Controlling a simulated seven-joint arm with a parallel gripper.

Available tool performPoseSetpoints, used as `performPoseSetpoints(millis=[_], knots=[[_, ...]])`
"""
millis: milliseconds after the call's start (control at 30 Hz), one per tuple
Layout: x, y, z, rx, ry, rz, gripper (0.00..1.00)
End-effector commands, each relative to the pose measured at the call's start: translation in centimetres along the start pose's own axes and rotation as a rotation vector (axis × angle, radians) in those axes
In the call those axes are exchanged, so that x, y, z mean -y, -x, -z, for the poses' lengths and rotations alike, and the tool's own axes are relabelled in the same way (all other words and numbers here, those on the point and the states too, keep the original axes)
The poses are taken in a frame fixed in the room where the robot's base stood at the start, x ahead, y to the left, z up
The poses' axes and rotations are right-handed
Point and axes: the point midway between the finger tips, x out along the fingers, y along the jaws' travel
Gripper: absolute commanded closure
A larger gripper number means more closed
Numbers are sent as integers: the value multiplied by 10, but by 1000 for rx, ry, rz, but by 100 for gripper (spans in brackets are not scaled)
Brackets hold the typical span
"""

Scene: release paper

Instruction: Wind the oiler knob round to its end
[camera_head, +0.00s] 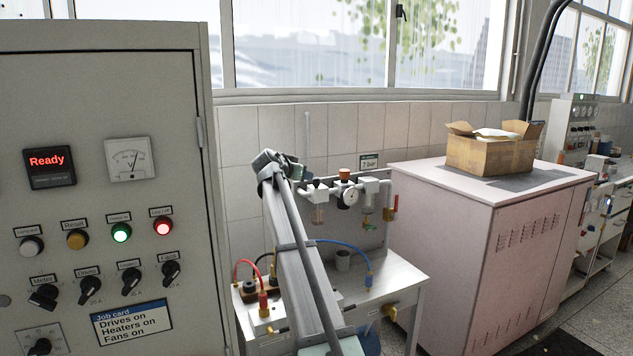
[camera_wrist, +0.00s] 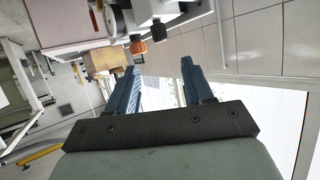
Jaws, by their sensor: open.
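The air unit on the back panel has a left body with a small dark knob (camera_head: 316,182) on top and a tinted bowl below; I take this as the oiler knob. In the wrist view, turned over, the dark knob (camera_wrist: 158,31) shows beyond the fingers, beside an orange knob (camera_wrist: 138,46). My gripper (camera_head: 292,170) is in the head view just left of and above the oiler, partly hidden by its own arm. The wrist view shows its two blue fingers (camera_wrist: 158,66) apart with nothing between them. The fingers are apart from the knob.
The orange regulator knob (camera_head: 344,174) and gauge (camera_head: 348,197) stand close right of the oiler. A red valve handle (camera_head: 390,213) is farther right. A grey cabinet (camera_head: 100,80) stands left; a pale cabinet (camera_head: 450,250) with a cardboard box (camera_head: 490,155) stands right. Hoses cross the bench (camera_head: 400,283).

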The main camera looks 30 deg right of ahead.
Motion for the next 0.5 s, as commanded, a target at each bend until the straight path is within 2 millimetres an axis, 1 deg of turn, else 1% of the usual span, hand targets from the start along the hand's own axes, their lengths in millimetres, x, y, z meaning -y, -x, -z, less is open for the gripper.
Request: performPoseSetpoints(millis=[167, 267, 367, 500], knots=[[0, -4, 0, 1, 45, 0, 49], [1, -12, 0, 2, 47, 0, 49], [1, -26, 1, 2, 46, -1, 49], [1, -51, 0, 3, 46, -1, 49]])
